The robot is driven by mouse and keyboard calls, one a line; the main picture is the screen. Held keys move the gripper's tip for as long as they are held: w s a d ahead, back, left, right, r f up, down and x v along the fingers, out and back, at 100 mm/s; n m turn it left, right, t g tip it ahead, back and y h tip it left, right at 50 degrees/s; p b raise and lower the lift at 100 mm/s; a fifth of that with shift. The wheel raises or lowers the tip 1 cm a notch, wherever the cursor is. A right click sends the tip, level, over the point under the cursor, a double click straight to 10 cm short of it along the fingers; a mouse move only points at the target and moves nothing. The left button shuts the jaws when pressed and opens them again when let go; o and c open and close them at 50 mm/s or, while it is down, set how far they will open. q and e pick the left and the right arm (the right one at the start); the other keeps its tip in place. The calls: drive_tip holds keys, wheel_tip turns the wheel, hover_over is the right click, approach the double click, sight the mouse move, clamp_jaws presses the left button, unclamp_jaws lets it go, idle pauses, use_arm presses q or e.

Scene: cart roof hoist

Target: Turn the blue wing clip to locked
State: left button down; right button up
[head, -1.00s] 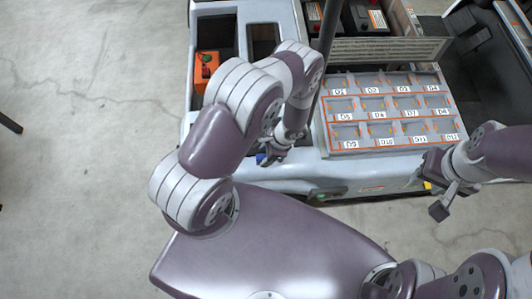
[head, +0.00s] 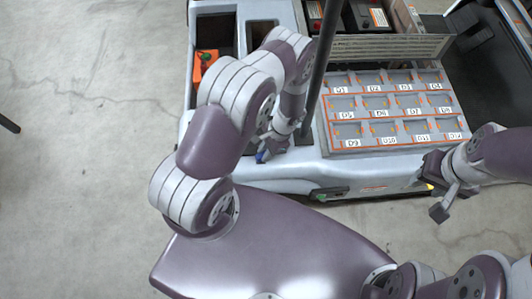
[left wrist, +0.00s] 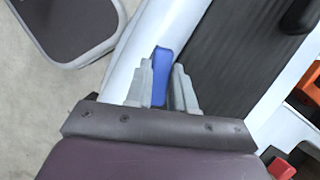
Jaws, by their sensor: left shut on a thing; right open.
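The blue wing clip (left wrist: 161,72) sits at the edge of the cart (head: 240,174). In the left wrist view it stands between the two grey fingers of my left gripper (left wrist: 160,88), which is shut on it. In the head view only a small blue part of the clip (head: 262,156) shows beside my left gripper (head: 268,151); my arm hides the rest. I cannot read the clip's locked or unlocked position. My right gripper (head: 443,200) is open and empty, in front of the cart's right front corner.
A dark upright post (head: 317,75) rises close to my left forearm. A tray of labelled compartments (head: 347,102) lies right of it. Bare floor (head: 80,180) is clear at left.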

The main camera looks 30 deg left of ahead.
use_arm(q)
drive_tip(key=n, duration=0.2)
drive_tip(key=n+g+h+b, duration=0.1)
drive_tip(key=shift+w+a+f+n, duration=0.1)
drive_tip(key=shift+a+n, duration=0.2)
drive_tip(key=shift+n, duration=0.1)
drive_tip(key=n+h, duration=0.1)
drive_tip(key=n+b, duration=0.1)
drive_tip(key=n, duration=0.1)
drive_tip(key=shift+a+n+h+b, duration=0.3)
drive_tip(key=shift+h, duration=0.1)
drive_tip(key=n, duration=0.1)
drive_tip(key=n+h, duration=0.1)
drive_tip(key=n, duration=0.1)
drive_tip(key=shift+a+b, duration=0.25)
drive_tip(key=shift+b, duration=0.05)
drive_tip(key=shift+a+n+h, duration=0.15)
drive_tip(key=shift+n+h, duration=0.45)
drive_tip(key=shift+n, duration=1.3)
drive_tip(key=c, duration=1)
unclamp_jaws()
drive_tip(key=shift+o, duration=0.2)
